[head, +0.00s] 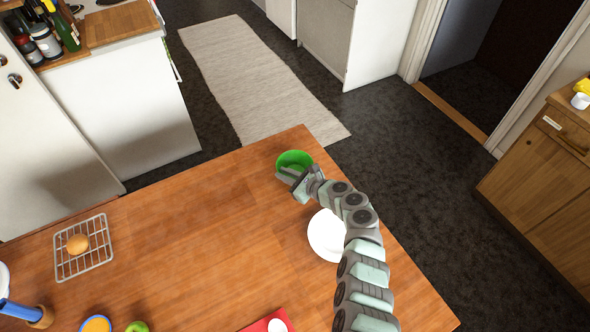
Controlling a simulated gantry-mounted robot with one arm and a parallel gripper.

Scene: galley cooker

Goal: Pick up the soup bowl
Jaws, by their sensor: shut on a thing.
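The soup bowl, seen as a green bowl (293,159), is at the far corner of the wooden table in the head view. My gripper (286,174) is at the bowl's near side and is shut on it. The fingers and wrist cover the bowl's near lower part. I cannot tell whether the bowl rests on the table or is raised a little.
A white plate (323,236) lies under my arm on the wooden table (200,235). A wire rack (100,245) with a round brown item (77,244) is at left. A red item (262,325) is at the front edge. The table's middle is clear.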

